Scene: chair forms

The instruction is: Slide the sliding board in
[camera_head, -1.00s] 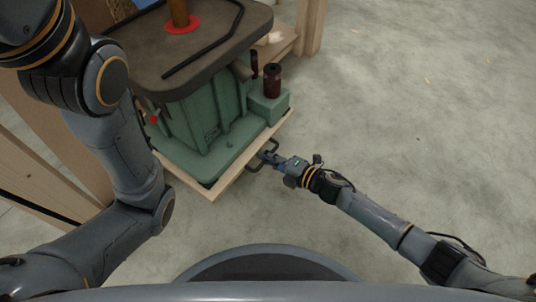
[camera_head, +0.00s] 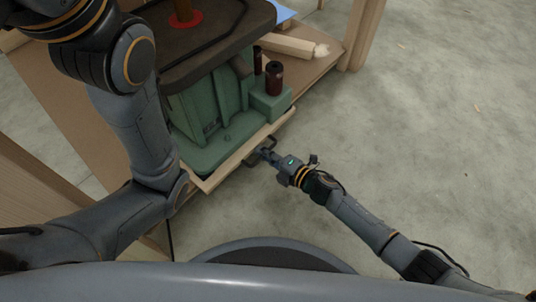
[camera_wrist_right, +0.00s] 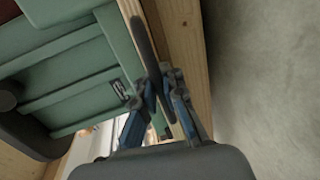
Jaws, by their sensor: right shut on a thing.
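The sliding board (camera_head: 231,168) is a pale wooden board under a green machine (camera_head: 219,108), with a dark handle (camera_head: 249,161) on its front edge. The board's front edge lies about in line with the front of the wooden shelf. My right gripper (camera_head: 267,154) is shut on the handle, in front of the board. In the right wrist view the dark handle bar (camera_wrist_right: 143,38) runs between the fingers of my right gripper (camera_wrist_right: 163,88), beside the board's wooden edge (camera_wrist_right: 187,62). My left arm comes in from the left, but its gripper is out of view.
The wooden shelf (camera_head: 318,66) carries the machine's board and a loose wood block (camera_head: 287,44). A wooden post (camera_head: 360,35) stands at its right end. A brown panel (camera_head: 75,120) lies at the left behind my left arm. The concrete floor (camera_head: 430,120) at the right is clear.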

